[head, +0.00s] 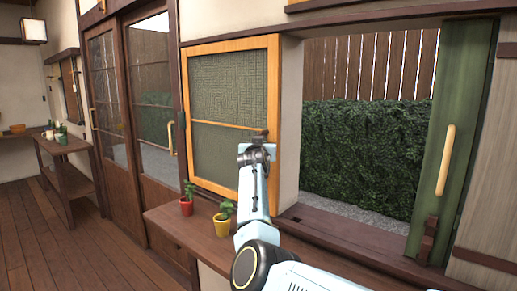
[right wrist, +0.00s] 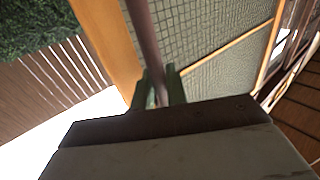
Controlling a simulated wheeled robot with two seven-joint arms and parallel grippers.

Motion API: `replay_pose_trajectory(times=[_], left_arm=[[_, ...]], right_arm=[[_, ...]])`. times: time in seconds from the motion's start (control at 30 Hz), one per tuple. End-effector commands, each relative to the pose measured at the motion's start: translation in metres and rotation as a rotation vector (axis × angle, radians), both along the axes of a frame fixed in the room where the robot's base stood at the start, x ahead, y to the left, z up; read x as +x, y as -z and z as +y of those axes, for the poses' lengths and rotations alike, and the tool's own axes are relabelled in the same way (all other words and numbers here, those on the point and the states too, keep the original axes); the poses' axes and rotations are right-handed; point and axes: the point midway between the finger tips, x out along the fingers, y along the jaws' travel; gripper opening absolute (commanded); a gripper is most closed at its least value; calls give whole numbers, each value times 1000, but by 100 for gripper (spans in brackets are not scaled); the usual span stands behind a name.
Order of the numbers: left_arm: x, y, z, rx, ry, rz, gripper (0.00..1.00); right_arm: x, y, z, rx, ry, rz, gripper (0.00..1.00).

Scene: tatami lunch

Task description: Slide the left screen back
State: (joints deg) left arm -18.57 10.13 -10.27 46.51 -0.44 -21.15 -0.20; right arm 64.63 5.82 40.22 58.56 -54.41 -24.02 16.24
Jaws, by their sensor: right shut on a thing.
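The left screen (head: 232,82) is a green woven panel in an orange wooden frame, standing at the left of the window opening in the head view. My right gripper (head: 261,137) is at the lower right part of the screen, by its right frame post. In the right wrist view my right gripper (right wrist: 159,92) is shut around a dark upright bar (right wrist: 146,40), which stands in front of the woven panel (right wrist: 215,65). In the head view the gripper hides the gripped part. My left gripper is not in view.
A green panel (head: 465,120) with a pale handle (head: 446,160) stands right of the opening, with a hedge (head: 360,150) behind. A red pot (head: 186,207) and a yellow pot (head: 222,225) stand on the wooden ledge (head: 165,222), close to my arm.

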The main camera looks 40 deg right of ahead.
Motion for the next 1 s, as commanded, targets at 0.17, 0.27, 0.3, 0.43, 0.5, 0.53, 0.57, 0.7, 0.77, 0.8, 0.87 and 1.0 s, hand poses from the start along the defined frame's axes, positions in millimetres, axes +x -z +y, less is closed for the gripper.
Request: replay_pose_trajectory(times=[0.17,0.27,0.3,0.43,0.5,0.53,0.57,0.7,0.77,0.8,0.87,1.0], left_arm=[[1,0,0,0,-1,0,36],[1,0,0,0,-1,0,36],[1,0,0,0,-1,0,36],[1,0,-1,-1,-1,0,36],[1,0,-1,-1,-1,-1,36],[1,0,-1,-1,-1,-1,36],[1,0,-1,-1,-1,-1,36],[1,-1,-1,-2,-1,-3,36],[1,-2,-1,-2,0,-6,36],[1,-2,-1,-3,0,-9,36],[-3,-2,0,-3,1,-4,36],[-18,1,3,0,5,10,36]], right_arm=[[0,-1,0,0,0,-1,0],[0,-1,0,-1,0,-2,0],[0,-1,0,-1,0,-2,0],[0,-1,0,-1,0,-2,20],[0,-1,0,-1,0,-2,20],[0,-1,0,-1,0,-2,20],[0,-1,0,0,0,-1,20],[-1,-1,1,-1,1,-1,20],[-3,0,3,-1,1,0,20],[-5,-1,5,-1,1,-1,20],[-8,-1,9,-1,1,-1,20],[-19,-1,22,0,-1,-1,20]])
